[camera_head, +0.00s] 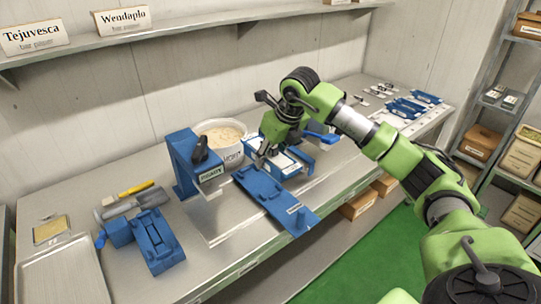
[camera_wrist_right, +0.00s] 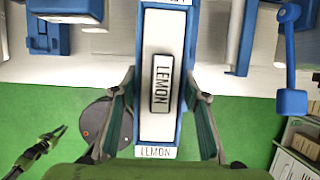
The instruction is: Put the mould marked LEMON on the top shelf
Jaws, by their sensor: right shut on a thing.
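The mould marked LEMON (camera_wrist_right: 160,122) is a long blue-edged tray with a pale top, a LEMON plate in its middle and another LEMON label at its near end. In the head view, a blue and white mould (camera_head: 283,168) lies under my right gripper (camera_head: 264,155), at the bench's middle. My right gripper (camera_wrist_right: 160,128) is shut on the LEMON mould, one finger on each long side. A dark gripper, seemingly my left one (camera_wrist_right: 45,148), shows small at lower left in the wrist view; its jaw state is unclear. A wall shelf (camera_head: 190,30) runs above the bench.
A blue plate (camera_head: 275,200) lies in front. Several blue moulds (camera_head: 405,108) lie at the bench's far right. A rack (camera_head: 480,110) with boxes stands right. Name cards (camera_head: 122,20) stand on the wall shelf.

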